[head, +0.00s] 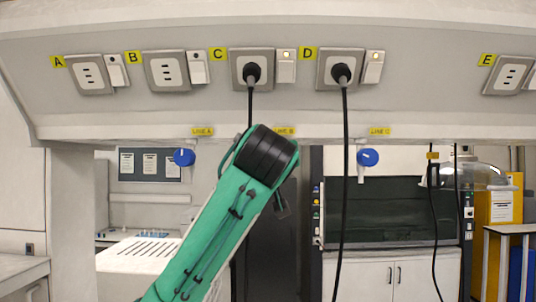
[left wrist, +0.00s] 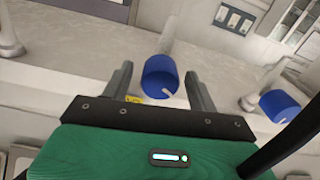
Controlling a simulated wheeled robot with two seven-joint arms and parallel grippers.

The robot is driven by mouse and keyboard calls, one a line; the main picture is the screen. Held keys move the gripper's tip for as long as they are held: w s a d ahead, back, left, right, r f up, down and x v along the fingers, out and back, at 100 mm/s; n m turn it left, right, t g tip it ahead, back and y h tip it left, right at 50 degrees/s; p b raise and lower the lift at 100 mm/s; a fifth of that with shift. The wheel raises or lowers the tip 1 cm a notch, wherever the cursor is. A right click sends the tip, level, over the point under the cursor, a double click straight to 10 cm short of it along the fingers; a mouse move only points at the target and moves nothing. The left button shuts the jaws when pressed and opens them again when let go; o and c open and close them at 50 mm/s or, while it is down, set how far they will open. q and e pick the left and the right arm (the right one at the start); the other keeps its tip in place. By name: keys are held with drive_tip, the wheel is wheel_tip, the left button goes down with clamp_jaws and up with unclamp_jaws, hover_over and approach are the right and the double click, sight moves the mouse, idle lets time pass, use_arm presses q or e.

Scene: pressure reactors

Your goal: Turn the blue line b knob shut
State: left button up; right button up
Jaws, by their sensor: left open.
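The line B label (head: 285,131) shows on the panel's lower edge in the head view; the knob below it is hidden behind my green left arm. In the left wrist view a blue knob (left wrist: 158,80) with a white pointer mark sits between the two fingers of my left gripper (left wrist: 159,70). The fingers are open, one on each side, with visible gaps to the knob. A small yellow label (left wrist: 134,99) is beside this knob. In the head view the gripper is mostly hidden behind my black wrist. My right gripper is not in view.
Blue knobs hang under line A (head: 184,157) and line C (head: 368,158). Another blue knob (left wrist: 280,106) shows at right in the left wrist view. Black cables hang from socket C (head: 251,72) and socket D (head: 341,71); the D cable (head: 345,190) passes right of my arm.

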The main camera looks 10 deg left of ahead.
use_arm(q)
drive_tip(key=c, duration=1)
drive_tip(key=m+b, duration=0.2)
drive_tip(key=shift+f+m, duration=0.15)
drive_tip(key=shift+m, duration=0.25)
drive_tip(key=m+b, duration=0.1)
drive_tip(key=m, duration=0.1)
drive_tip(key=shift+d+m+b, duration=0.1)
drive_tip(key=shift+m+b, duration=0.25)
drive_tip(key=shift+m, duration=0.05)
drive_tip(key=m+b, duration=0.1)
drive_tip(key=m, duration=0.2)
drive_tip(key=shift+m+b, duration=0.75)
drive_tip(key=shift+m, duration=1.15)
